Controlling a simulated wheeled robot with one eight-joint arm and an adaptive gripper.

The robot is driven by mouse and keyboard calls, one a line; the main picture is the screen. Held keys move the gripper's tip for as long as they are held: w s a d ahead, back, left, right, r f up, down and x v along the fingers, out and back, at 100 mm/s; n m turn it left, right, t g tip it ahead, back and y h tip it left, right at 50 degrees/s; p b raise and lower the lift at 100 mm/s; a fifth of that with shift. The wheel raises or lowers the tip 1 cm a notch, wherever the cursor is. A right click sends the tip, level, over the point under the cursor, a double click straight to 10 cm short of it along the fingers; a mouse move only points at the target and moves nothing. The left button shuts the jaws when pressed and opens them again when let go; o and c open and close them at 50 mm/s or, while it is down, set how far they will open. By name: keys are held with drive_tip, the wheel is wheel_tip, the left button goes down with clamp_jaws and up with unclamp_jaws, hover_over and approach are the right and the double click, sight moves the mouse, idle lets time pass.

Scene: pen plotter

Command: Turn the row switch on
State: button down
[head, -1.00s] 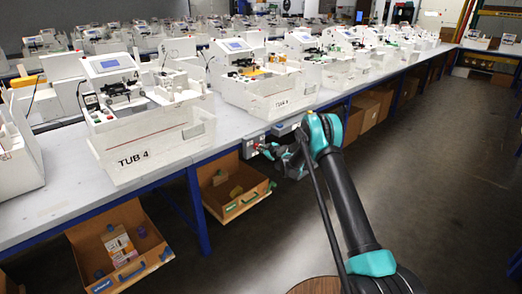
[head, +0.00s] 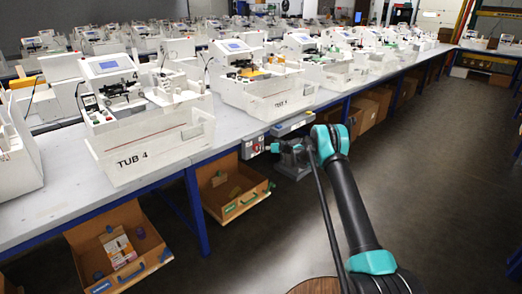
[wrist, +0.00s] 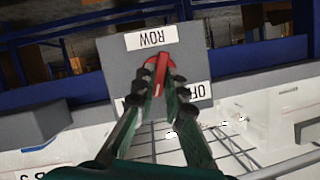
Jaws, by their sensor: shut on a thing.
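The row switch is a grey box (wrist: 120,68) with a red handle (wrist: 162,64), shown upside down in the wrist view. A white ROW label (wrist: 151,38) sits by one edge. An OFF label (wrist: 197,94) shows partly, and another label is mostly hidden behind a finger. The red handle lies nearly along the line of my fingers, slightly tilted. My gripper (wrist: 163,84) is shut on it, one finger on each side. In the head view the switch box (head: 253,147) is on the bench's front edge, with my gripper (head: 274,148) at its right.
The long bench (head: 60,208) carries several white plotter machines, including one with a TUB 4 tray (head: 150,140). Blue legs and open cardboard boxes (head: 232,190) are below. The floor (head: 440,180) at the right is clear.

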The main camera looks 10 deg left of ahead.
drive_tip(key=shift+w+d+f+m+g+y, duration=0.1)
drive_tip(key=shift+m+g+y, duration=0.15)
drive_tip(key=shift+m+y, duration=0.4)
drive_tip(key=shift+f+m+g+y, duration=0.1)
drive_tip(key=shift+m+g+y, duration=0.15)
drive_tip(key=shift+m, duration=0.7)
drive_tip(key=c, duration=1.6)
unclamp_jaws()
drive_tip(key=shift+r, duration=0.1)
drive_tip(key=v, duration=1.2)
drive_tip(key=shift+d, duration=0.1)
